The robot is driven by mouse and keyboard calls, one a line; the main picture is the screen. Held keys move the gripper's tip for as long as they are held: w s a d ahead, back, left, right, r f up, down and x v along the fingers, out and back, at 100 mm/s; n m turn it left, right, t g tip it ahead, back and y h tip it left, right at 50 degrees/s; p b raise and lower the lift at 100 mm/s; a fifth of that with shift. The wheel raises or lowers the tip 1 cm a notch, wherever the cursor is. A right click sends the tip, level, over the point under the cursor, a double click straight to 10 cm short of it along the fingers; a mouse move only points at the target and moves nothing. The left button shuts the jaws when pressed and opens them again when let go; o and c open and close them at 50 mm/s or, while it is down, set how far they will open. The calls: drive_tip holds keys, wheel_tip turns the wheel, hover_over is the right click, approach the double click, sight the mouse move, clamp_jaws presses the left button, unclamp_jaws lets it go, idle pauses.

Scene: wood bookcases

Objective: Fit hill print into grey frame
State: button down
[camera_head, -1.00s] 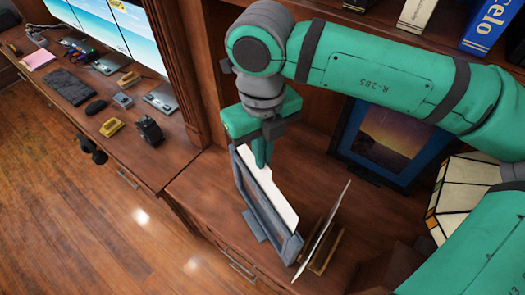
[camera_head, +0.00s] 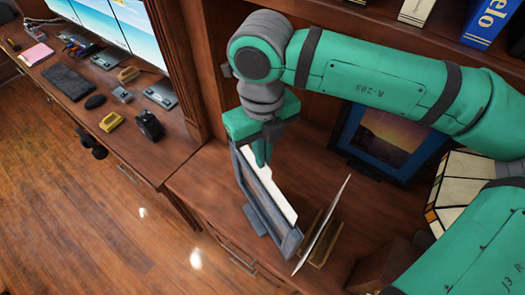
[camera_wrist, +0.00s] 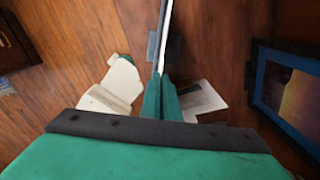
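The grey frame (camera_head: 250,206) stands upright on the wooden counter, its back turned to the head camera. A thin white-edged print (camera_head: 285,203) stands right along its far side; its picture face is hidden. My gripper (camera_head: 261,160) points down at the frame's top, its fingers closed on the print's upper edge. In the wrist view, my fingertips (camera_wrist: 160,98) meet at the print's white edge (camera_wrist: 172,50), which runs beside the frame's grey edge (camera_wrist: 161,40). I cannot tell whether the print is fully seated in the frame.
Another thin card (camera_head: 326,222) leans in a wooden holder (camera_head: 327,244) close to the right. A blue-framed sunset picture (camera_head: 388,142) stands behind, near a stained-glass lamp (camera_head: 468,185). The lower desk at left holds a keyboard (camera_head: 67,82) and gadgets.

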sight(263, 173)
drive_tip(key=shift+f, duration=3.7)
drive_tip(key=c, duration=2)
unclamp_jaws()
wheel_tip(263, 173, up, 11)
drive_tip(key=shift+f, duration=0.1)
